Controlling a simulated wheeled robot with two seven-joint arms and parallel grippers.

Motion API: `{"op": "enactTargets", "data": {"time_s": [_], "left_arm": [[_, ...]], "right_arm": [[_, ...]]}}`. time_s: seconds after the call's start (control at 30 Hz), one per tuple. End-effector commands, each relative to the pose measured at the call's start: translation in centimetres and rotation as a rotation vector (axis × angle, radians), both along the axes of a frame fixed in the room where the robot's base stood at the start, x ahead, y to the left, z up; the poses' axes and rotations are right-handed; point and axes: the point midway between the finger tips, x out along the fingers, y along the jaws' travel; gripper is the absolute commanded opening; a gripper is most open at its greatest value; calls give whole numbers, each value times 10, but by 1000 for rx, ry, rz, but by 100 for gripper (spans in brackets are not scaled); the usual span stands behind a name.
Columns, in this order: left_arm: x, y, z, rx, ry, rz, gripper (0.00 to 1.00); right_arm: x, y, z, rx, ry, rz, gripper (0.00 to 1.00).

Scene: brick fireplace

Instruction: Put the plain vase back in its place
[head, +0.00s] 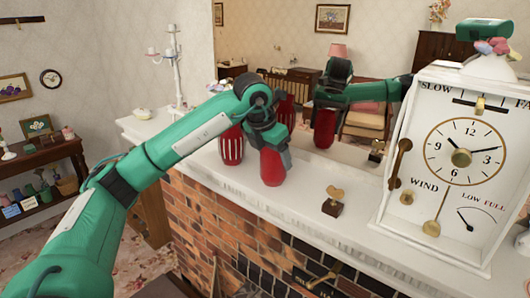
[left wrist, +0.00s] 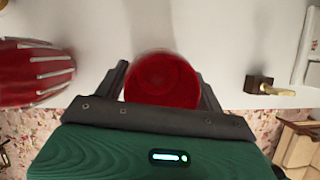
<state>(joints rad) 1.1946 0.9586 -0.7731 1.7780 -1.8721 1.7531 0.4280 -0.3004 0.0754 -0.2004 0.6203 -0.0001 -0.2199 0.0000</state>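The plain red vase (head: 273,167) is at the front part of the white mantel, under my left gripper (head: 268,136). In the left wrist view the vase (left wrist: 162,82) fills the space between my left gripper's fingers (left wrist: 161,90), which meet its sides. The gripper looks shut on it. I cannot tell whether its base touches the mantel. A red vase with white stripes (head: 231,146) stands to its left in the head view, and also at the left of the left wrist view (left wrist: 35,72). My right gripper is not in view.
The white mantel (head: 330,225) runs over a brick fireplace. A small brass-keyed block (head: 332,204) and a large white clock (head: 455,150) stand to the right. A candelabra (head: 175,75) is at the left end. The mirror behind reflects my arm and the vases.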

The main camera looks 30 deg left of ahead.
Motion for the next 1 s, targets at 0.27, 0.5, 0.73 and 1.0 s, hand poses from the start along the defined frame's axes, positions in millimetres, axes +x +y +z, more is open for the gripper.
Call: {"op": "enactTargets", "data": {"time_s": [0.27, 0.5, 0.73, 1.0], "left_arm": [[0, 0, 0, 0, 1, 0, 87], [-2, 1, 9, -1, -2, 1, 87], [-17, 4, 47, -1, -6, 1, 87], [-37, 9, 93, 2, -4, 3, 87]], "right_arm": [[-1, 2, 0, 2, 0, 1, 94], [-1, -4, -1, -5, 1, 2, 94], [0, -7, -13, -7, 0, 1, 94], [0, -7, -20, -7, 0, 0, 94]]}}
